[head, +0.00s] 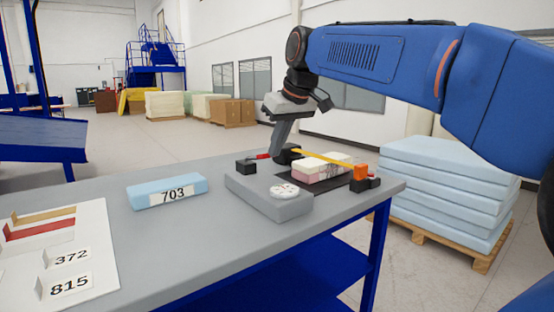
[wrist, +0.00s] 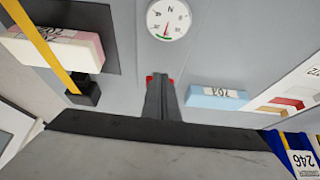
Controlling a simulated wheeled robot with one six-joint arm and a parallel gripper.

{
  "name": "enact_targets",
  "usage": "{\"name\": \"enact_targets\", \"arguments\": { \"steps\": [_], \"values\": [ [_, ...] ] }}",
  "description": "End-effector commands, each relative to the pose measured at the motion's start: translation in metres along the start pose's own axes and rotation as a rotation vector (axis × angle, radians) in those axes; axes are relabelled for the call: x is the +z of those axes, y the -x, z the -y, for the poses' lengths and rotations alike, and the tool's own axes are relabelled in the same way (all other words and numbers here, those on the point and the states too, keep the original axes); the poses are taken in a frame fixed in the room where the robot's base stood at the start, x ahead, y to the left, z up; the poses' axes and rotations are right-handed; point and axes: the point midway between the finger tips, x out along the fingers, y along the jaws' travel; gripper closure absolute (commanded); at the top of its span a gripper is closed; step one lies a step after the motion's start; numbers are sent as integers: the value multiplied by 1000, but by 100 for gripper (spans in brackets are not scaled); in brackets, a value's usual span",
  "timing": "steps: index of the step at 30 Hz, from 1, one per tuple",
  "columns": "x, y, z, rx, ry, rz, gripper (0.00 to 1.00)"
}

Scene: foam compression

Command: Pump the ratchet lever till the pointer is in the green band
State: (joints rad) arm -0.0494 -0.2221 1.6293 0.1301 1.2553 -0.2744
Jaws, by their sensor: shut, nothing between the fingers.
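The grey press base (head: 268,201) sits on the table with a round white dial (head: 285,190) on top. In the wrist view the dial (wrist: 168,19) shows a green band at its lower edge. A small reddish pointer shows near the band, too small to tell if it lies inside. The lever's red grip (head: 262,156) shows beside my gripper (head: 277,157).
A yellow bar (head: 318,157) spans above pink and white foam (head: 322,171) on a dark plate. A blue foam block marked 703 (head: 166,192) lies left. A white board (head: 85,270) with numbered slots is at front left. Stacked blue foam (head: 445,180) stands right of the table.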

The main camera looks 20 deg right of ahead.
Motion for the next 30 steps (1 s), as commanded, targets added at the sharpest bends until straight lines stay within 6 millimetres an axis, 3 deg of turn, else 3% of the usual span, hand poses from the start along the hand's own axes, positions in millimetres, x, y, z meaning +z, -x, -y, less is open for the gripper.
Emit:
{"name": "enact_targets", "arguments": {
  "steps": [6,13,19,30],
  "values": [
    [4,47,0,1,-1,-4,100],
    [6,82,0,1,0,-5,100],
    [7,96,0,0,1,-4,100],
    [7,97,0,0,1,-4,100]
  ]
}}
